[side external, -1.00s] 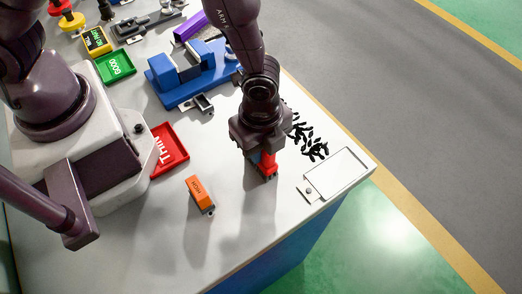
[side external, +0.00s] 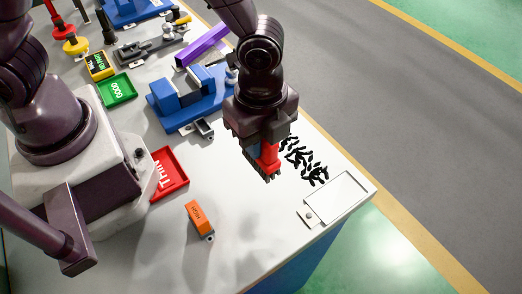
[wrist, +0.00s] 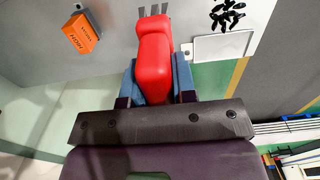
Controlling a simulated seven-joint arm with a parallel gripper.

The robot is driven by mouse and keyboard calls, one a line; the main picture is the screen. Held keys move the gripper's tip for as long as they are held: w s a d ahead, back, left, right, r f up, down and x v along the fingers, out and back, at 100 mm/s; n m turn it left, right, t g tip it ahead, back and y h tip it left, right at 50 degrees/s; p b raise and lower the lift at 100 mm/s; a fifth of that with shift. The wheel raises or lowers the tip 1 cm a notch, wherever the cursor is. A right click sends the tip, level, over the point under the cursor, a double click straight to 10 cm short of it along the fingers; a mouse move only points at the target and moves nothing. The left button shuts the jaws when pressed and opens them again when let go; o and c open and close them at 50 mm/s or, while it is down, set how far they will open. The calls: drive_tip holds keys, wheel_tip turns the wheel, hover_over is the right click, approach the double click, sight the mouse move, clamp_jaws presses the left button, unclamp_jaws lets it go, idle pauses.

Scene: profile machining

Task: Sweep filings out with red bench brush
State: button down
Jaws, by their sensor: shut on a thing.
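My gripper (side external: 262,150) is shut on the red bench brush (side external: 268,158), with the dark bristles pointing down at the tabletop. I cannot tell whether the bristle tips touch the table. The brush also shows in the wrist view (wrist: 154,60), held between the blue fingers. The black filings (side external: 304,160) lie scattered on the table just right of the brush, apart from it. They also show at the top of the wrist view (wrist: 227,14). A flat white plate, perhaps a chute (side external: 336,199), lies near the table's front right corner, close to the filings.
An orange block (side external: 199,217) stands left of the brush. A red tray (side external: 170,172) and green tray (side external: 118,90) are at left. A blue vise (side external: 188,98) and purple profile (side external: 203,42) are behind. The table's right edge is close to the filings.

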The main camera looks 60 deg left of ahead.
drive_tip(key=shift+r, duration=0.3)
